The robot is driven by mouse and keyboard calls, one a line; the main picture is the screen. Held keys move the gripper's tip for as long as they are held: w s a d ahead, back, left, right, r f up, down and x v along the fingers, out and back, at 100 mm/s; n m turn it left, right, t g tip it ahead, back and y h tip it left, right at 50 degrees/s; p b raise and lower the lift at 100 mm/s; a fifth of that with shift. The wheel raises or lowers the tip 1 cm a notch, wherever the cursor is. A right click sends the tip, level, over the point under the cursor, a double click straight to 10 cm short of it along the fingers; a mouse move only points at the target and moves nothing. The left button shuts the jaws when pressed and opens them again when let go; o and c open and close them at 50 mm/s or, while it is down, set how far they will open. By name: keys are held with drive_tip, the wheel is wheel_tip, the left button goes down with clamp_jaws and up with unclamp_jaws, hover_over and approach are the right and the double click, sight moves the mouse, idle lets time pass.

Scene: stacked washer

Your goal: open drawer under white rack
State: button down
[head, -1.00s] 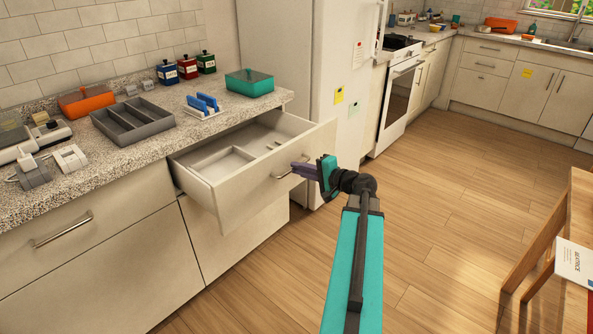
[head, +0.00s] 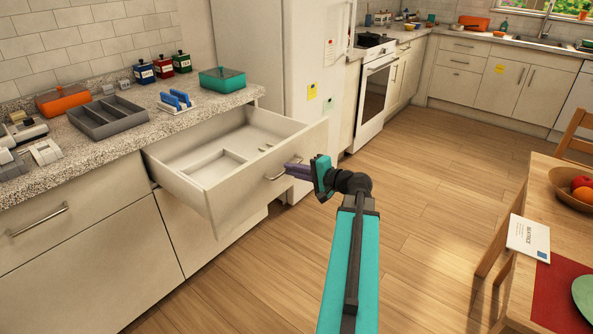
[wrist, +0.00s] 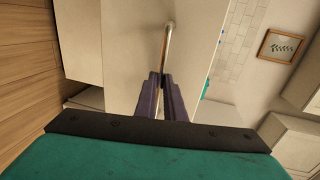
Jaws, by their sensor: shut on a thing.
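The drawer (head: 262,178) under the white rack is pulled well out of the counter, and its inside with low dividers shows. The white rack (head: 177,106) holds blue items and stands on the counter above the drawer. My gripper (head: 290,171) is at the drawer front and shut on the metal bar handle (head: 276,177).
A grey divided tray (head: 108,117), a teal box (head: 222,79) and several jars stand on the counter. A white fridge (head: 290,60) is behind the drawer. A wooden table (head: 540,215) stands at right. Wood floor (head: 430,180) between is clear.

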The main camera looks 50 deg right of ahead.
drive_tip(key=c, duration=1.9)
unclamp_jaws()
drive_tip(key=shift+s, duration=0.1)
drive_tip(key=shift+o, duration=0.2)
drive_tip(key=shift+s, duration=0.15)
drive_tip(key=p+v, duration=0.4)
drive_tip(key=v, duration=0.9)
drive_tip(key=shift+s, duration=0.15)
drive_tip(key=shift+s+d+r, duration=0.1)
